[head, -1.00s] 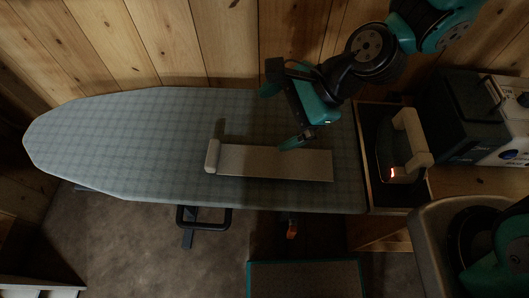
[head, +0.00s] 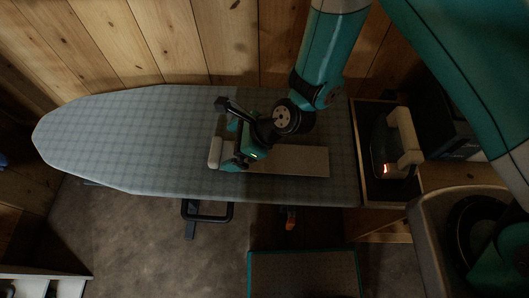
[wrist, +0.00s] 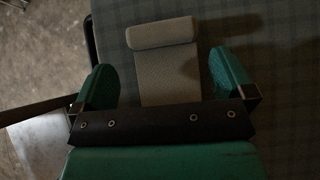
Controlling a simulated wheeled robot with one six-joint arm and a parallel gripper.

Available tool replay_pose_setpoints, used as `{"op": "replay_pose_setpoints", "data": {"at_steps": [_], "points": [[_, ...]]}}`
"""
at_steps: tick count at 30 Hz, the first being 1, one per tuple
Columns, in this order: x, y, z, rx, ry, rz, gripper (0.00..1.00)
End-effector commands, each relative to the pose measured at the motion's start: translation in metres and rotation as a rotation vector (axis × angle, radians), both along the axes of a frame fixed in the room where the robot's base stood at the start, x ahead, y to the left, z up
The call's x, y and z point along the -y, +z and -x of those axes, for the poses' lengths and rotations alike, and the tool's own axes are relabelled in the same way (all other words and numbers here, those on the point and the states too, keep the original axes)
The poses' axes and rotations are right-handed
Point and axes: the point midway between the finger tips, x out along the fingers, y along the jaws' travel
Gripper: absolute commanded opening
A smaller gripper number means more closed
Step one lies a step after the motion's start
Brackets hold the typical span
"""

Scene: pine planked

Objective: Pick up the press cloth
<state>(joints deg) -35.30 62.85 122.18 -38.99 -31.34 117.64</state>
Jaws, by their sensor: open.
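The press cloth (head: 298,161) is a pale strip lying flat on the ironing board, with a thick rolled end (head: 215,153) at its left. In the wrist view the cloth (wrist: 167,78) runs down between my fingers, with its roll (wrist: 162,33) across the top, beyond the fingertips. My gripper (head: 229,163) is over the left part of the cloth, just right of the roll. Its two green fingers (wrist: 165,70) are spread on either side of the cloth and hold nothing. My gripper and arm hide part of the cloth's left portion in the head view.
The checked ironing board (head: 110,135) is clear to the left. An iron (head: 402,140) with a glowing orange light stands on a dark rest (head: 372,187) at the right. A plank wall (head: 150,45) runs behind the board. A teal-edged mat (head: 305,275) lies on the floor in front.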

Motion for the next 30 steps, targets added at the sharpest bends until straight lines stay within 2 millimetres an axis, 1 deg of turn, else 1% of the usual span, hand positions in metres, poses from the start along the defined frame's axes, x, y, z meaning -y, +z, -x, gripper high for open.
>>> {"op": "replay_pose_setpoints", "data": {"at_steps": [5,10,14,20,21,23,24,25,30], "points": [[-0.015,-0.01,-0.002,-0.001,0.004,0.001,1.0],[-0.033,-0.028,-0.005,0.0,0.003,0.0,1.0],[-0.038,-0.034,-0.006,0.0,0.001,0.0,1.0],[-0.038,-0.035,-0.006,0.0,0.0,0.0,1.0],[-0.038,-0.035,-0.006,0.001,0.001,0.0,0.91],[-0.038,-0.035,-0.006,0.001,0.001,0.0,0.77],[-0.038,-0.035,-0.006,0.001,0.001,0.0,0.68],[-0.038,-0.035,-0.006,0.001,0.001,0.0,0.65],[-0.038,-0.035,-0.006,0.001,0.001,0.0,0.65]]}}
